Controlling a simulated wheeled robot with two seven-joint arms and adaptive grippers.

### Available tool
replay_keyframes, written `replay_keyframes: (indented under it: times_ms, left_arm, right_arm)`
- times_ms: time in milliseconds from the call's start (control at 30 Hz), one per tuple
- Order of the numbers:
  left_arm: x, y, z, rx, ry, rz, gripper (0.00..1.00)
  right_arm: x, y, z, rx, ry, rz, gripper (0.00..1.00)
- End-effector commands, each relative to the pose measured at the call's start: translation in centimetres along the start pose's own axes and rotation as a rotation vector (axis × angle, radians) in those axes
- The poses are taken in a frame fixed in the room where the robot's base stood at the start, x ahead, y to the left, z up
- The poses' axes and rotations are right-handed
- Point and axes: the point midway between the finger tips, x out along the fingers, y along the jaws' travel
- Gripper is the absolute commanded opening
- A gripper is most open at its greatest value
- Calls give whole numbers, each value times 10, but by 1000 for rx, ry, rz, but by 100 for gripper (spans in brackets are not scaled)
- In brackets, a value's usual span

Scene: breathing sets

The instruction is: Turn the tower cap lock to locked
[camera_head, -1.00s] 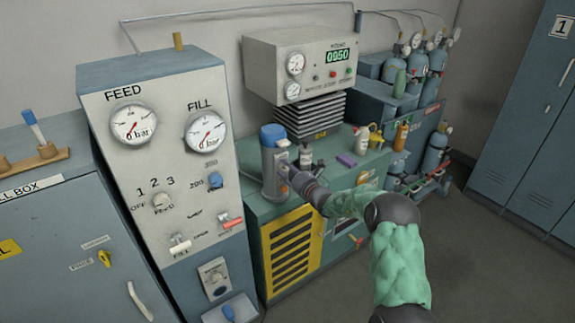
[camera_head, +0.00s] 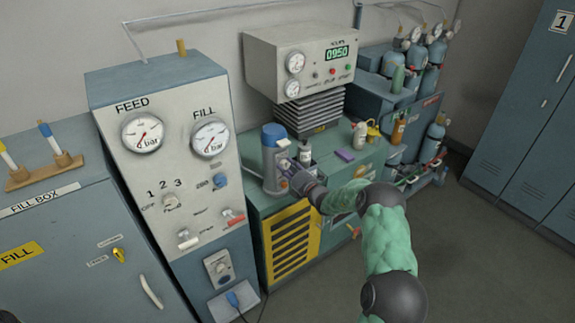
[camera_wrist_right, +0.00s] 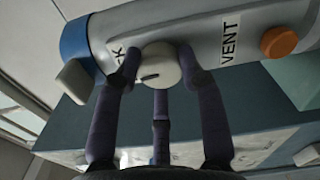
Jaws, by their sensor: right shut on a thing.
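The tower (camera_head: 271,178) is a grey cylinder with a blue cap (camera_head: 273,134), upright on the green cabinet. In the right wrist view, the tower's body (camera_wrist_right: 203,35) lies across the top, with the blue cap (camera_wrist_right: 77,50) at left. The cap lock is a round pale knob (camera_wrist_right: 160,66) with a dark mark, between a partly hidden label ending in "CK" and "VENT". My right gripper (camera_head: 289,172) is at the tower's front; in the wrist view its dark fingers (camera_wrist_right: 160,75) are closed around the knob. My left gripper is out of view.
An orange button (camera_wrist_right: 279,42) sits beside "VENT" on the tower. The feed and fill panel (camera_head: 180,170) stands close on the left. Bottles, including a white one (camera_head: 360,135), and a purple block (camera_head: 345,155) lie to the right. The floor (camera_head: 480,260) at right is clear.

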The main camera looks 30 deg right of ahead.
Motion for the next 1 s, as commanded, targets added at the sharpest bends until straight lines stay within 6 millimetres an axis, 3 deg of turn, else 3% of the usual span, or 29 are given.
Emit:
replay_keyframes:
  times_ms: [300, 833, 867, 900, 1000]
  left_arm:
    - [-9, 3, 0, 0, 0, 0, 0]
    - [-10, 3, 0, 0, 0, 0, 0]
    - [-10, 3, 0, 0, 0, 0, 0]
    - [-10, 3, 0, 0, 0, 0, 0]
    - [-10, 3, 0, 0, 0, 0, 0]
  right_arm:
    - [0, 4, 6, 109, -9, 6, 8]
    - [0, 3, 6, 128, -10, 5, 8]
    - [0, 3, 6, 128, -10, 5, 49]
    - [0, 3, 6, 128, -10, 5, 60]
    - [0, 2, 4, 128, -7, 4, 64]
